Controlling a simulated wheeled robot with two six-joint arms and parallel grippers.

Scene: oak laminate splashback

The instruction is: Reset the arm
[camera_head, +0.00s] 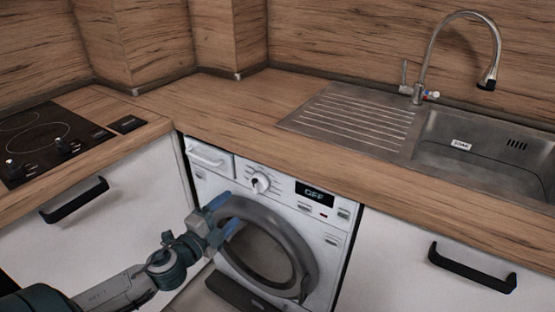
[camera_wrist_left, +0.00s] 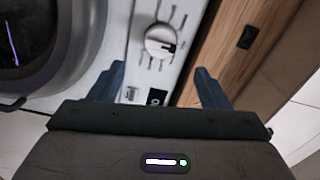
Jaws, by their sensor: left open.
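My left arm comes in from the lower left in the head view. Its gripper (camera_head: 226,216) is in front of the washing machine (camera_head: 335,232), close to the left side of the round grey door (camera_head: 292,235). Whether it touches the door cannot be told. In the left wrist view the two blue fingers (camera_wrist_left: 158,82) stand apart with nothing between them. The machine's control knob (camera_wrist_left: 160,41) shows beyond the fingers there. My right gripper is in neither view.
A wooden worktop (camera_head: 240,110) runs above the machine, with a hob (camera_head: 45,140) at left and a steel sink (camera_head: 480,150) with a tap (camera_head: 425,70) at right. Black handles (camera_head: 75,200) (camera_head: 472,270) stick out from the cabinet fronts. The machine's display reads OFF.

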